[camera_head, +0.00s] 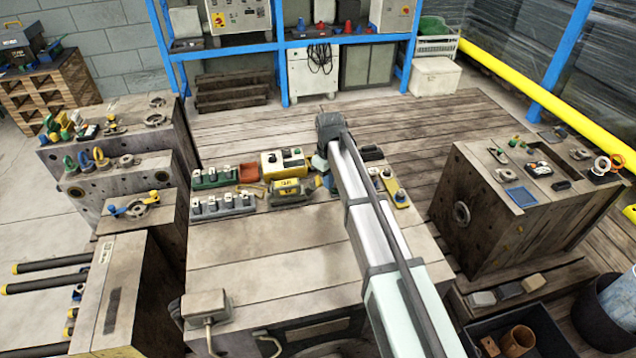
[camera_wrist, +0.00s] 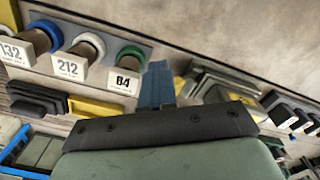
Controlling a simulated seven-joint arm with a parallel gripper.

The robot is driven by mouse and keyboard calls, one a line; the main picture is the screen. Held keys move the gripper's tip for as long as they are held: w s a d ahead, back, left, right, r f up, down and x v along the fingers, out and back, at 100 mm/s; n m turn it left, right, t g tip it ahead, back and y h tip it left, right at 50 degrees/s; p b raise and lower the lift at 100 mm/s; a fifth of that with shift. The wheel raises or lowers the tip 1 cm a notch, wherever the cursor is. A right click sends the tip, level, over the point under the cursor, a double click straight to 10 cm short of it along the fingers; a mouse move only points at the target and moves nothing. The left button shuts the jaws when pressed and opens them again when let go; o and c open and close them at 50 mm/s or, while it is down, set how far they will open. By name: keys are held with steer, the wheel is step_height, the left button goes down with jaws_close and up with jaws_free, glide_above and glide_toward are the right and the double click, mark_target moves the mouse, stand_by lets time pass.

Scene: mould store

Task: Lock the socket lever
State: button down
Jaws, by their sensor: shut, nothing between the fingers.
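My gripper (camera_head: 328,182) is at the far end of my arm over the middle of the wooden bench, beside a yellow labelled unit (camera_head: 288,189). My arm hides part of the bench there. In the wrist view, its blue fingers (camera_wrist: 157,84) are together above the dark palm bar, with nothing between them. I cannot clearly pick out the socket lever in either view, nor tell its position. The yellow unit may be the socket. In the wrist view, a grey stepped block with yellow parts (camera_wrist: 222,88) lies just right of the fingers.
White blocks marked 132, 212 and 64 (camera_wrist: 124,81) with coloured rings show left of the fingers. Green (camera_head: 214,179) and grey (camera_head: 222,207) racks and a yellow-white box (camera_head: 284,162) stand on the bench (camera_head: 270,250). Its front is mostly clear.

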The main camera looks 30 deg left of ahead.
steer(key=shift+s+a+f, duration=0.1)
steer(key=shift+s+a, duration=0.25)
steer(key=shift+a, duration=0.05)
steer(key=shift+s, duration=0.1)
steer(key=shift+s+a+r, duration=0.45)
steer(key=shift+s+a, duration=0.15)
steer(key=shift+a, duration=0.1)
stand_by(0.5)
steer(key=shift+w+d, duration=0.15)
steer(key=shift+w+d+r, duration=0.2)
steer(key=shift+w+d, duration=0.1)
steer(key=shift+r, duration=0.1)
step_height(320, 180, up, 7)
stand_by(1.0)
steer(key=shift+w, duration=0.1)
stand_by(0.3)
